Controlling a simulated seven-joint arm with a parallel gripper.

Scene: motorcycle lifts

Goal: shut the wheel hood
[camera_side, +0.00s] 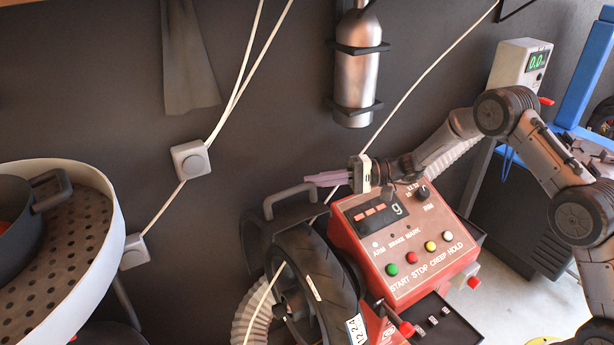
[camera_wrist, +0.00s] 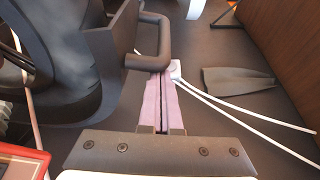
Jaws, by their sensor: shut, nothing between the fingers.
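The wheel hood (camera_side: 262,232) is dark, with a grey bar handle (camera_side: 290,194) on top. It sits at the back left of the black tyre (camera_side: 318,262), and much of the tyre's tread is uncovered. In the wrist view the hood (camera_wrist: 108,50) and its handle (camera_wrist: 160,42) fill the upper left. My gripper (camera_side: 309,181) has pinkish fingers, shut and empty, pointing left at the handle's right end. In the wrist view the fingertips (camera_wrist: 165,76) are right by the handle's lower end; I cannot tell whether they touch.
A red balancer console (camera_side: 408,240) with coloured buttons stands right of the wheel, below my wrist. White cables cross the dark wall, and one passes in front of the tyre. A metal cylinder (camera_side: 357,80) hangs above. A white perforated tray (camera_side: 118,205) holding a pot is at the left.

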